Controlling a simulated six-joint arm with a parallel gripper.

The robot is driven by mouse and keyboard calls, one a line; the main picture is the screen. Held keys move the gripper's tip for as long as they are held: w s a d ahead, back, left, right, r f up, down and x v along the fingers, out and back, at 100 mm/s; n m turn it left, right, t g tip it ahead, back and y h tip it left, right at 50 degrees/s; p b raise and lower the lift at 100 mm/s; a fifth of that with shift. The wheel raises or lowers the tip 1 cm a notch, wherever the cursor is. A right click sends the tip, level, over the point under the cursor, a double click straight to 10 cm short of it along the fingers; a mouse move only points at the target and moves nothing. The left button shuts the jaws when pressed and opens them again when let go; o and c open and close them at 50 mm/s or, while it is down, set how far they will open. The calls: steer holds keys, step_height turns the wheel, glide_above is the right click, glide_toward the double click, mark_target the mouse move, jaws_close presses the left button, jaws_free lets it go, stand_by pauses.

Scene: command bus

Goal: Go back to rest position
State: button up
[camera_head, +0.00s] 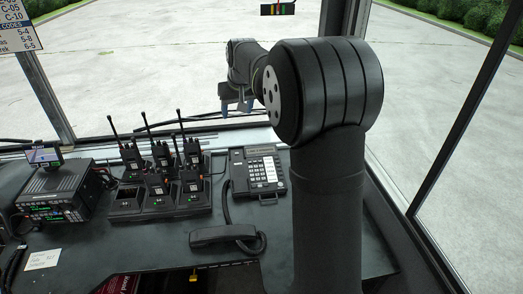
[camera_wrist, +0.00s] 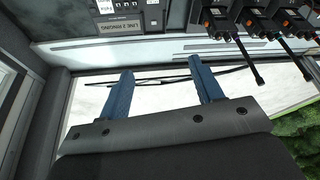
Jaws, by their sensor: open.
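My gripper (camera_head: 236,106) is raised above the far edge of the desk, in front of the window, in the head view. Its two blue fingers point down and stand apart with nothing between them. In the wrist view my gripper (camera_wrist: 158,92) is also open and empty, with a cable on the sill and pale ground outside behind the fingers. My black arm covers the right part of the head view and hides some of the desk there.
A charger (camera_head: 160,207) holds several black radios left of centre. A desk phone (camera_head: 256,172) stands right of it, its handset (camera_head: 222,235) lying off the cradle on the desk. A radio set (camera_head: 60,190) with a small screen is at left. A white card (camera_head: 42,259) lies front left.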

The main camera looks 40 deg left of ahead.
steer(key=c, duration=0.4)
steer(key=shift+w+f, duration=0.15)
steer(key=shift+f, duration=0.2)
steer(key=c, duration=0.3)
steer(key=shift+m+h, duration=0.4)
steer(key=f, duration=0.1)
steer(key=w+f, duration=0.2)
steer(key=shift+f, duration=0.35)
jaws_close()
steer(key=m+g+h, duration=0.1)
steer(key=m+h, duration=0.1)
glide_toward(255, 160)
steer(key=shift+w+f, duration=0.1)
steer(key=shift+f, duration=2.9)
